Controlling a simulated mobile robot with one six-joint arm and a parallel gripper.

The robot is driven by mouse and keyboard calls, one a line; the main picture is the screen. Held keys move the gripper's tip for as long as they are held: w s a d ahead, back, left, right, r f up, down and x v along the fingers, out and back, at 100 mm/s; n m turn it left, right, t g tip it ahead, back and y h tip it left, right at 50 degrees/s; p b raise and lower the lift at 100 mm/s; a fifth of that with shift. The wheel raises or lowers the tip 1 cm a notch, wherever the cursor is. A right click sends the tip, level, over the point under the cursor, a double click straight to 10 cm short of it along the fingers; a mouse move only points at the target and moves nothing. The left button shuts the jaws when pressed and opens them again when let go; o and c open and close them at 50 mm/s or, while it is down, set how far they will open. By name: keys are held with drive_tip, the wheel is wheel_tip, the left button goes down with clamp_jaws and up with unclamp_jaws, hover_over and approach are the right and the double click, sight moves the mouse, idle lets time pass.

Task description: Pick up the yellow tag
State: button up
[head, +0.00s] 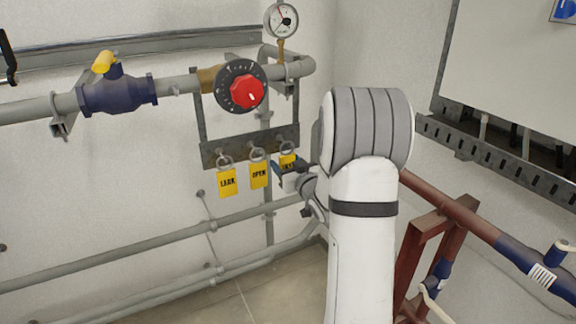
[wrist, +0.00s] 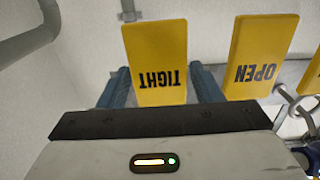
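Three yellow tags hang in a row from a grey metal bracket (head: 250,147) in the head view. They read LEAK (head: 227,183), OPEN (head: 259,175) and, at right, TIGHT (head: 288,161), which is partly hidden by my gripper (head: 288,171). In the wrist view the TIGHT tag (wrist: 158,62) shows upside down between the two blue fingers of my gripper (wrist: 162,88). The fingers are spread, one beside each side edge of the tag. I cannot tell whether they touch it. The OPEN tag (wrist: 258,58) is just right of the right finger.
Above the tags are a red knob on a black dial (head: 246,92), a pressure gauge (head: 281,19) and a blue valve with a yellow handle (head: 118,93). Grey pipes (head: 120,250) run along the wall below. A red-brown pipe frame (head: 450,206) stands at right.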

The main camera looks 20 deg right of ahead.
drive_tip(key=c, duration=0.7)
drive_tip(key=shift+r, duration=0.1)
drive_tip(key=shift+r, duration=0.45)
drive_tip(key=shift+s+r, duration=0.15)
drive_tip(key=shift+r, duration=0.1)
drive_tip(key=s+b, duration=0.2)
drive_tip(key=s, duration=1.5)
drive_tip(key=shift+s+d+b, duration=0.35)
drive_tip(key=shift+s, duration=0.05)
drive_tip(key=shift+w, duration=0.15)
drive_tip(key=shift+w+a+b, duration=0.15)
drive_tip(key=shift+w+b, duration=0.7)
drive_tip(key=shift+w, duration=3.35)
drive_tip(key=shift+w+a+b, duration=0.15)
drive_tip(key=shift+w+b, duration=0.7)
drive_tip(key=shift+w, duration=3.35)
